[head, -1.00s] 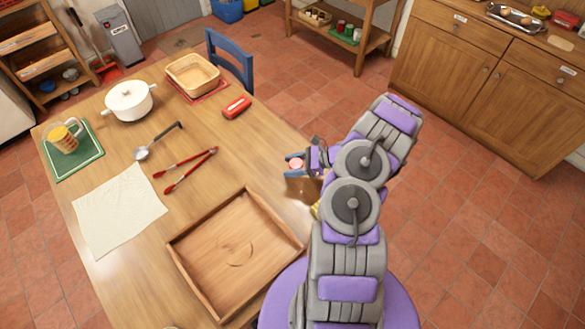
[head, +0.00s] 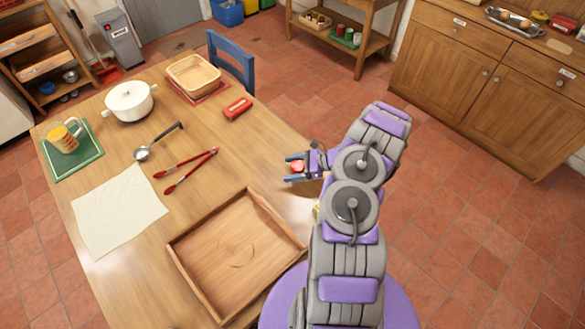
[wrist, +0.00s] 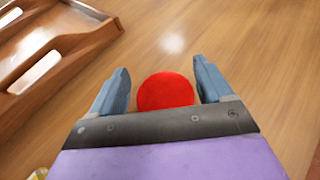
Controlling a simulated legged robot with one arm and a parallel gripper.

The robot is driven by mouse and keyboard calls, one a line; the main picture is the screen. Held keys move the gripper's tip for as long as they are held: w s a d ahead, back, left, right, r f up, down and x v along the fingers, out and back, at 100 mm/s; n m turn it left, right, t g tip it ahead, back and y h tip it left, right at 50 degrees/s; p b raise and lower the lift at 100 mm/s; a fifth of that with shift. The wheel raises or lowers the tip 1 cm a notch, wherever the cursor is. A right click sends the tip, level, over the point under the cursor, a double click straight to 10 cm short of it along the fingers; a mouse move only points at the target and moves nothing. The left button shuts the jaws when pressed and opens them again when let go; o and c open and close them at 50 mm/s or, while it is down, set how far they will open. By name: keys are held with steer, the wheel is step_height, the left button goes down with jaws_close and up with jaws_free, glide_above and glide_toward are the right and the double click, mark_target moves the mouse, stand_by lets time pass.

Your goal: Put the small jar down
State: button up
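The small jar shows as a round red lid (wrist: 165,92) in the wrist view, between the two blue fingers of my gripper (wrist: 160,88). A gap shows on each side of the lid, so the fingers are open around it and apart from it. In the head view the red lid (head: 297,166) shows between the spread fingers of my gripper (head: 293,168), at the table's right edge. The jar's body is hidden under the lid, and its contact with the table is not visible.
A wooden tray (head: 184,257) lies left of my gripper on the table (head: 130,165). Red tongs (head: 190,172), a ladle (head: 160,141), a red-topped case (head: 237,108), a white pot (head: 130,101) and a basket (head: 193,74) lie farther off. Bare table lies between the tongs and my gripper.

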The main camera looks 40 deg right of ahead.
steer(key=shift+s+d, duration=0.15)
steer(key=shift+d, duration=0.35)
steer(key=p+v, duration=0.2)
steer(key=v, duration=0.9)
steer(key=shift+s+r, duration=0.1)
steer(key=shift+r, duration=0.05)
steer(key=shift+a+r, duration=0.15)
steer(key=shift+r, duration=0.15)
steer(key=a+r+n+g, duration=0.9)
steer(key=a+r+n, duration=0.5)
steer(key=a+r, duration=1.05)
steer(key=s+a+r+n+g+h, duration=0.2)
steer(key=s+a+r+n+h, duration=0.35)
steer(key=s+a, duration=0.5)
steer(key=s+d+n+h, duration=0.2)
steer(key=s+n, duration=0.1)
steer(key=s, duration=0.4)
steer(key=s+d+r+n+t+h, duration=0.1)
steer(key=s+d+n+h, duration=0.1)
steer(key=s, duration=0.6)
steer(key=shift+s+n+h, duration=0.3)
steer(key=shift+n+h, duration=0.15)
steer(key=shift+h, duration=0.2)
